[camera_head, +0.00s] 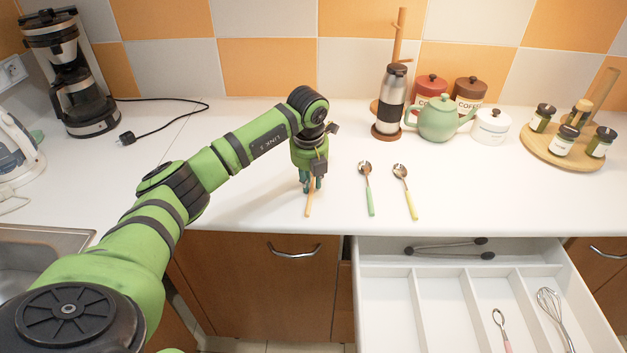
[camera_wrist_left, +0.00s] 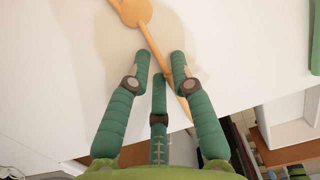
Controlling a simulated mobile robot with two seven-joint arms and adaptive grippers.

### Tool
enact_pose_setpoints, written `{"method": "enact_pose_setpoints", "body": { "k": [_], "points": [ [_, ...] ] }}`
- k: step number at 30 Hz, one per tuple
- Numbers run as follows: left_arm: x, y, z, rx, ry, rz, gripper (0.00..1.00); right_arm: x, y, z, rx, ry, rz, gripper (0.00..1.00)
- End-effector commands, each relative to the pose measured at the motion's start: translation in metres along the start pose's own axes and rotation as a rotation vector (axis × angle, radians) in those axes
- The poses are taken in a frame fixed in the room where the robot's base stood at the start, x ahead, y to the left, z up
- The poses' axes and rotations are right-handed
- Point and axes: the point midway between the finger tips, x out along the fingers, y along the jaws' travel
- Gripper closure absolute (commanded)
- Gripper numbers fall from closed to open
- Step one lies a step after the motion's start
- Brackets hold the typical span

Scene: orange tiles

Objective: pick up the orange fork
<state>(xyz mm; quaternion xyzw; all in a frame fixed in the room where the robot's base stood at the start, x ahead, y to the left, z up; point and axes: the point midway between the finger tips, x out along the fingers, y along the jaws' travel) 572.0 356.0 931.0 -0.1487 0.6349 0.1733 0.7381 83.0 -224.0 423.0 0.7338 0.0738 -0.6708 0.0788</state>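The orange fork (camera_head: 308,203) lies on the white counter near its front edge, with its handle toward the edge; its upper part is hidden by my gripper in the head view. In the left wrist view the orange fork (camera_wrist_left: 133,12) runs diagonally, its head cut off by the top edge. My left gripper (camera_head: 310,185) points down over it. In the left wrist view the fingers of my left gripper (camera_wrist_left: 160,62) are apart, with the handle passing between them and partly behind the right finger.
A green-handled spoon (camera_head: 369,195) and a yellow-handled spoon (camera_head: 409,198) lie to the right. An open drawer (camera_head: 390,300) below holds a whisk (camera_head: 552,310) and other utensils. A teapot (camera_head: 438,119) and grinder (camera_head: 391,100) stand behind.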

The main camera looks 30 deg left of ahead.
Motion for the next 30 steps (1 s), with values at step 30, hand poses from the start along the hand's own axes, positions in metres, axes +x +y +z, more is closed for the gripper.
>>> {"method": "enact_pose_setpoints", "body": {
  "k": [30],
  "points": [
    [-0.051,-0.023,0.016,0.002,-0.004,-0.006,1.0,0.021,0.0,0.0,0.002,0.003,0.0,0.6]
  ]
}}
